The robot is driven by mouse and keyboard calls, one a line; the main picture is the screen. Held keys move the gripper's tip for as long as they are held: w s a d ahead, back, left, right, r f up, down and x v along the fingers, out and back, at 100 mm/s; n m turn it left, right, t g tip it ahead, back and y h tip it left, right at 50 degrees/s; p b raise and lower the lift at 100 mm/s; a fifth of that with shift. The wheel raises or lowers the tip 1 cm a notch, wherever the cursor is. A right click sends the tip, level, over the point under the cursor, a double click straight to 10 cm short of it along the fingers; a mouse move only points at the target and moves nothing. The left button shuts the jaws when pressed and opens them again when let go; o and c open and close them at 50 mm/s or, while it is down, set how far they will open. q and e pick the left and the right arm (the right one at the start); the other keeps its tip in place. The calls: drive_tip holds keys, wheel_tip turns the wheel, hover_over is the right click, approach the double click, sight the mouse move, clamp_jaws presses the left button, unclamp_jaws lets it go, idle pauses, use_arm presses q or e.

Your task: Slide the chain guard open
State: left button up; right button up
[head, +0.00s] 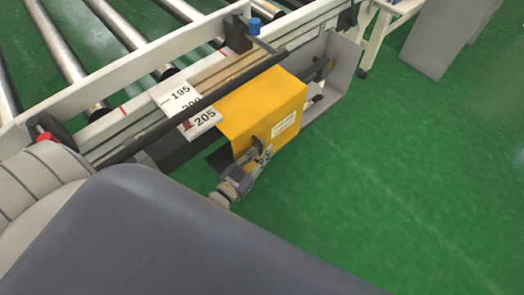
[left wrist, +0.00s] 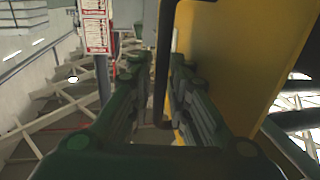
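The chain guard is the yellow cover (head: 262,104) on the side of the conveyor frame, with a white label on its face. In the left wrist view its yellow panel (left wrist: 231,60) fills the right of centre. A black bar handle (left wrist: 163,50) stands beside the panel. My left gripper (head: 259,150) is at the guard's near lower face. In the left wrist view its two dark green fingers (left wrist: 155,72) are apart, with the handle between them, nearer the right finger. No firm grip on it shows. My right gripper is not in view.
The conveyor's metal rollers (head: 62,48) lie at the upper left. A white scale plate (head: 178,95) marked 195 to 205 sits left of the guard. A grey bracket (head: 342,75) stands at the guard's far end. The green floor (head: 400,180) is clear on the right.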

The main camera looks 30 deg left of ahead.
use_arm(q)
drive_tip(key=shift+s, duration=0.1)
drive_tip(key=s+a, duration=0.1)
drive_tip(key=s, duration=1)
drive_tip(key=shift+s+a, duration=0.35)
drive_tip(key=shift+a, duration=0.05)
